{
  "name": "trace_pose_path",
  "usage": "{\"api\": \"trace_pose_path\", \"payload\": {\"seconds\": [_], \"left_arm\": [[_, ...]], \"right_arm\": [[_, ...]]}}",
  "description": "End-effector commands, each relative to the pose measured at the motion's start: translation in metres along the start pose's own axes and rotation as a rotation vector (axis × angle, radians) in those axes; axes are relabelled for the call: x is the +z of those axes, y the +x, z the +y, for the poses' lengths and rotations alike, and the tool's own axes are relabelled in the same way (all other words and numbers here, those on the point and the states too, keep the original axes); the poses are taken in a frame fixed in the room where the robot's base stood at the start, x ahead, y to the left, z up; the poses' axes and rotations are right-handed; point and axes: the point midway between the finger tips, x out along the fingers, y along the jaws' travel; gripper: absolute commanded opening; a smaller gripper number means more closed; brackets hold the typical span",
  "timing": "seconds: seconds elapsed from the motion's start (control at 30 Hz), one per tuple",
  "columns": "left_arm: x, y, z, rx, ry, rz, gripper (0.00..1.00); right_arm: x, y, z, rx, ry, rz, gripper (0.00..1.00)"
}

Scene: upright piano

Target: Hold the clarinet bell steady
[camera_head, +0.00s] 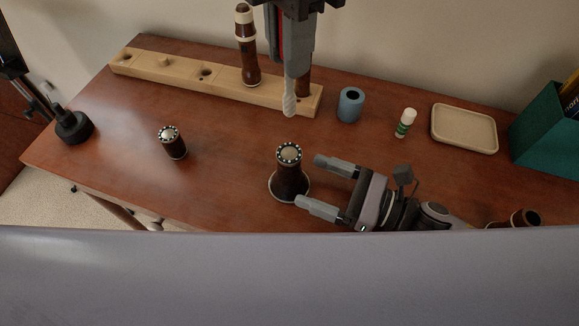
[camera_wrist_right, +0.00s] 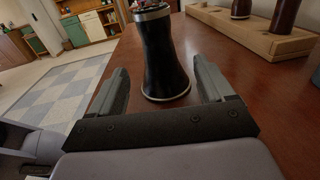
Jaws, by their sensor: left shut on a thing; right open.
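The clarinet bell (camera_head: 289,184) is dark brown and stands upright, wide end down, on the wooden top. A ring of pale dots circles its upper end. My right gripper (camera_head: 308,180) is open beside it, fingers pointing at it. In the right wrist view the bell (camera_wrist_right: 165,60) stands just ahead, between the lines of the two fingers, with a bright rim at its base. My left gripper (camera_head: 290,95) is shut on a dark brown clarinet joint (camera_head: 303,86) at the right end of the wooden rack; the finger mostly hides this joint.
The wooden rack (camera_head: 213,86) holds another upright joint (camera_head: 247,50). A short dark piece (camera_head: 173,146) stands at the left. A blue roll (camera_head: 350,105), glue stick (camera_head: 405,123), beige tray (camera_head: 464,129) and teal box (camera_head: 545,130) line the right back. A brown piece (camera_head: 520,219) lies at the right front.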

Motion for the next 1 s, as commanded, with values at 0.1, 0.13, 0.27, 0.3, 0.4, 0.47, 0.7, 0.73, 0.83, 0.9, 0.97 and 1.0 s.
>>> {"api": "trace_pose_path", "payload": {"seconds": [0.1,0.13,0.27,0.3,0.4,0.47,0.7,0.73,0.83,0.9,0.97,1.0], "left_arm": [[0.0,0.0,0.0,0.0,0.0,0.0,0.0],[0.0,0.0,0.0,0.0,0.0,0.0,0.0],[0.0,0.0,0.0,0.0,0.0,0.0,0.0],[0.0,0.0,0.0,0.0,0.0,0.0,0.0],[0.0,0.0,0.0,0.0,0.001,0.0,0.0],[0.0,0.0,0.0,0.0,0.001,0.0,0.0],[0.0,0.0,0.0,0.0,0.001,0.0,0.0],[0.0,0.0,0.0,0.0,0.001,0.0,0.0],[0.0,0.0,0.0,0.0,0.001,0.0,0.0],[0.0,0.0,0.0,0.0,0.001,0.0,0.0],[0.0,0.0,0.0,0.0,0.001,0.0,0.0],[0.0,0.0,0.0,0.0,0.001,0.0,0.0]], "right_arm": [[0.001,0.023,0.0,0.002,-0.003,-0.002,0.81],[0.001,0.027,0.0,0.001,-0.003,-0.001,0.81],[0.001,0.045,0.0,0.001,-0.001,0.0,0.81],[0.001,0.049,0.0,0.0,-0.001,0.0,0.81],[0.0,0.056,0.0,0.001,-0.001,0.001,0.81],[0.0,0.059,0.0,0.001,-0.001,0.001,0.81],[0.0,0.06,0.0,0.0,-0.001,0.003,0.81],[0.0,0.06,0.0,0.0,-0.001,0.003,0.81],[0.0,0.06,0.0,0.0,-0.001,0.002,0.58],[0.0,0.06,0.0,0.0,-0.001,0.002,0.35],[0.0,0.06,0.0,0.0,-0.001,0.002,0.22],[0.0,0.06,0.0,0.0,-0.001,0.002,0.22]]}}
